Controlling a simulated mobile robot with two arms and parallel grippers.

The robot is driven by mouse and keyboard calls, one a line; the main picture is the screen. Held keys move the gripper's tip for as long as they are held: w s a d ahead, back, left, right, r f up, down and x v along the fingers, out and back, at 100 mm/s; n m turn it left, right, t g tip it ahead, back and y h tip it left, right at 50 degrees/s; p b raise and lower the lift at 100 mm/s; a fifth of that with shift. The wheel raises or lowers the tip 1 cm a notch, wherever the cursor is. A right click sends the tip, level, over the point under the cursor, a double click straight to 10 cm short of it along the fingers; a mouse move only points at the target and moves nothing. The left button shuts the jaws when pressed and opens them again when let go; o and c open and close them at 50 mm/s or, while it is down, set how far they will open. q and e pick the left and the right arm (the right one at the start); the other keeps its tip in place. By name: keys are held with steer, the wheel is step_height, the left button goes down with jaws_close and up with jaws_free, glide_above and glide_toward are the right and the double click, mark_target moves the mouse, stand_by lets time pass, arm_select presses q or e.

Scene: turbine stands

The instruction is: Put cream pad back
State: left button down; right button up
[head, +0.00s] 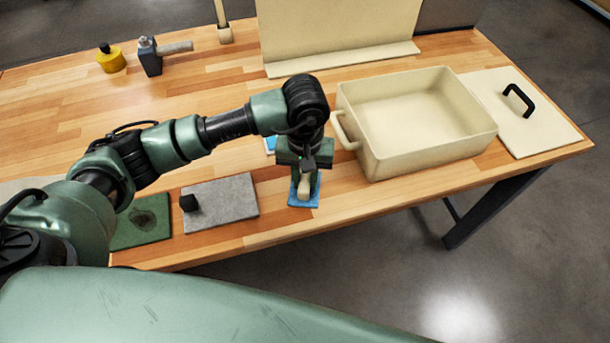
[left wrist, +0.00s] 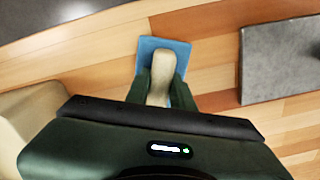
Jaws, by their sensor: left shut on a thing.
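A cream pad (head: 303,188), long and rounded, is held between the fingers of my left gripper (head: 305,172) near the table's front edge. In the left wrist view, the cream pad (left wrist: 163,72) shows between the two green fingers of the gripper (left wrist: 160,92). Under it lies a flat blue mat (head: 298,200), which also shows in the left wrist view (left wrist: 183,52). I cannot tell whether the pad touches the mat. A small blue patch (head: 270,146) shows behind the gripper, partly hidden. My right gripper is out of view.
A cream open tub (head: 420,112) stands right of the gripper, with a cream lid (head: 545,130) with a black handle beside it. A grey slab (head: 228,196) and a green mat (head: 135,234) lie left. A yellow pot (head: 110,60) and a hammer (head: 150,58) stand at the back.

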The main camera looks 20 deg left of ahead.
mark_target(306, 178)
arm_select(q)
steer(key=shift+f+b, duration=0.2)
steer(key=shift+b, duration=0.1)
steer(key=c, duration=1.2)
jaws_free()
steer(key=shift+r, duration=0.1)
steer(key=shift+r+p, duration=0.25)
steer(key=shift+p, duration=0.15)
step_height(306, 178, up, 12)
steer(key=b, duration=0.4)
steer(key=shift+f, duration=0.1)
